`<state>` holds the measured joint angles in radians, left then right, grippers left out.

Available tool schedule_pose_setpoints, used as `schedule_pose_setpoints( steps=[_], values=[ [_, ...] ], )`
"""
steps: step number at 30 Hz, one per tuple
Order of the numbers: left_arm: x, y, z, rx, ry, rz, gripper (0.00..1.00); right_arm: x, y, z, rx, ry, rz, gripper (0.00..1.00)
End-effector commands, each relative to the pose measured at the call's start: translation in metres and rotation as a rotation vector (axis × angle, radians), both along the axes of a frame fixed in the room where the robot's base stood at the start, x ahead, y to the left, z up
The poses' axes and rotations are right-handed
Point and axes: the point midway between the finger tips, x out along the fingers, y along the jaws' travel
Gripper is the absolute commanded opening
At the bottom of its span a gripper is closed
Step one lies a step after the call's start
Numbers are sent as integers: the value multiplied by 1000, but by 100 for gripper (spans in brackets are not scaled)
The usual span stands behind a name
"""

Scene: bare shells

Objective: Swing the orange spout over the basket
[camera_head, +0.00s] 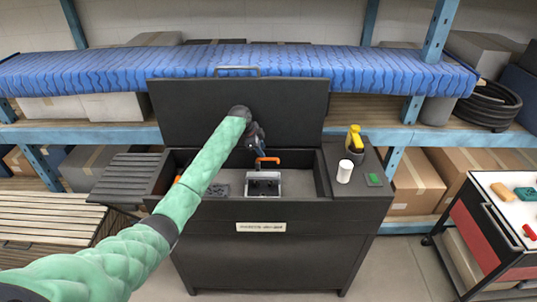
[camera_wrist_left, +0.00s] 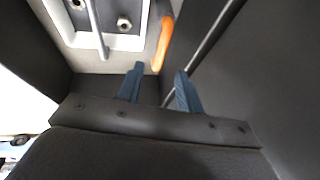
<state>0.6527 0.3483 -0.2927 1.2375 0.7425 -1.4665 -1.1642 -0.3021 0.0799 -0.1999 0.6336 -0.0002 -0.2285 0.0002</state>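The orange spout (camera_head: 268,160) is in the open bay of the dark cabinet, behind and above the basket. It also shows in the left wrist view (camera_wrist_left: 163,43), just beyond my fingertips and close to the basket's edge. The light grey basket (camera_head: 264,189) sits on the bay floor; part of its rim and thin handle show in the wrist view (camera_wrist_left: 115,42). My left gripper (camera_head: 262,150) reaches down at the back of the bay by the spout. In the wrist view its two blue fingers (camera_wrist_left: 159,72) are apart, with no grip on the spout. My right gripper is not in view.
The raised lid (camera_head: 180,110) stands behind the bay. A white cup (camera_head: 344,172) and a yellow-topped bottle (camera_head: 354,138) stand on the right ledge. A slatted bench (camera_head: 40,218) is at left, a cart (camera_head: 490,225) at right. Dark bay walls hem in my gripper.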

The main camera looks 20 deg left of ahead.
Motion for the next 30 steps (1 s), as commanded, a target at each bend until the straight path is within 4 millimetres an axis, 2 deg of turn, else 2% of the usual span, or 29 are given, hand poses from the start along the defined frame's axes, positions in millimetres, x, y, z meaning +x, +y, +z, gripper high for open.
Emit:
schedule_pose_setpoints(
  steps=[1, 6, 12, 23, 24, 29, 30],
  values=[
    [1, -4, -3, -1, 2, -1, 36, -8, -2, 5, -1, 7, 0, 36],
    [9, -12, -26, 0, 2, -1, 36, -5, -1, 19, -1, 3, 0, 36],
    [14, -17, -45, 0, 1, 0, 36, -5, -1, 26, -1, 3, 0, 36],
    [16, -19, -51, 1, -1, 0, 36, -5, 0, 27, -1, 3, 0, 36],
    [16, -19, -51, 1, -1, 0, 34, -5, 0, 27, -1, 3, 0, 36],
    [16, -19, -51, 1, -1, 0, 3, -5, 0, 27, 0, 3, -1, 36],
    [16, -18, -51, 1, -1, 0, 0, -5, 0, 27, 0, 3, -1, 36]
  ],
)
